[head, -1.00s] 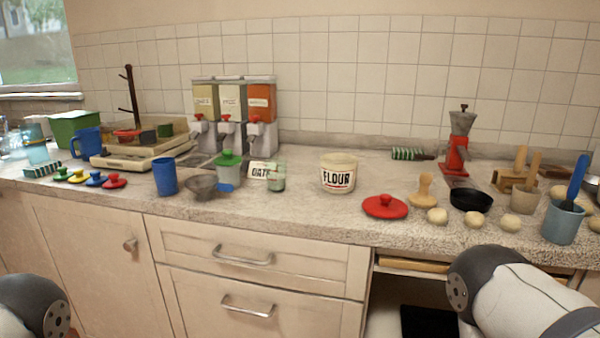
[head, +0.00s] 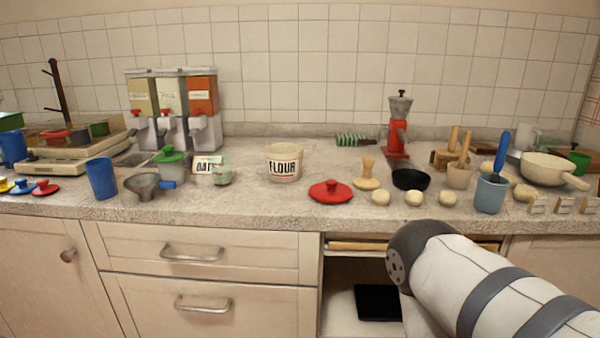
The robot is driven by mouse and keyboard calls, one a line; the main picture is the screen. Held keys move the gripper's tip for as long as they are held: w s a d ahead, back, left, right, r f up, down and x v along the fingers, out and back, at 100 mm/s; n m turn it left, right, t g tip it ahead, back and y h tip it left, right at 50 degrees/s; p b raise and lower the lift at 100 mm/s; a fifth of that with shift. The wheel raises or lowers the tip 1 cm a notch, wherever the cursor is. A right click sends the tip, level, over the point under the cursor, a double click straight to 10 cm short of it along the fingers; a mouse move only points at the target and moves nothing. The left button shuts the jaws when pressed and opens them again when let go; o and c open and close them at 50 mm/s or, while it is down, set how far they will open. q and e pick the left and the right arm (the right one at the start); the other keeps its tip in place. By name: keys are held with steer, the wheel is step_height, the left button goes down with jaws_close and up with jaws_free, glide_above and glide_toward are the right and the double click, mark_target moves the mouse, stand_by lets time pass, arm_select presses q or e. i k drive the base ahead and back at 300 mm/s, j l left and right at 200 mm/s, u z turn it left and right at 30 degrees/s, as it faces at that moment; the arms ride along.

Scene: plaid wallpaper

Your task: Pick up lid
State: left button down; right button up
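A large red lid (head: 330,191) with a round knob lies flat on the counter, right of the middle, near the front edge. The open-looking flour crock (head: 284,163) stands behind it to the left. Smaller lids, a red one (head: 45,187) and a blue one (head: 20,187), lie at the far left of the counter. My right arm comes in at the lower right, below the counter top and in front of the cabinets; its gripper is not visible. My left arm and gripper are out of view. Nothing touches the large red lid.
A wooden stamp (head: 367,176), several dough balls (head: 414,198) and a black bowl (head: 410,179) sit right of the large lid. A blue cup (head: 101,178) and a funnel (head: 143,186) stand at left. The counter (head: 250,208) is bare left of the lid.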

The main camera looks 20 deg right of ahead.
mark_target(332, 191)
steer(key=i+l+u, duration=0.1)
steer(key=l+u, duration=0.15)
steer(key=u, duration=0.15)
steer(key=i+l+u, duration=0.1)
steer(key=l+u, duration=0.15)
steer(key=u, duration=0.15)
steer(key=l+u, duration=0.25)
steer(key=u, duration=0.15)
steer(key=l+u, duration=0.35)
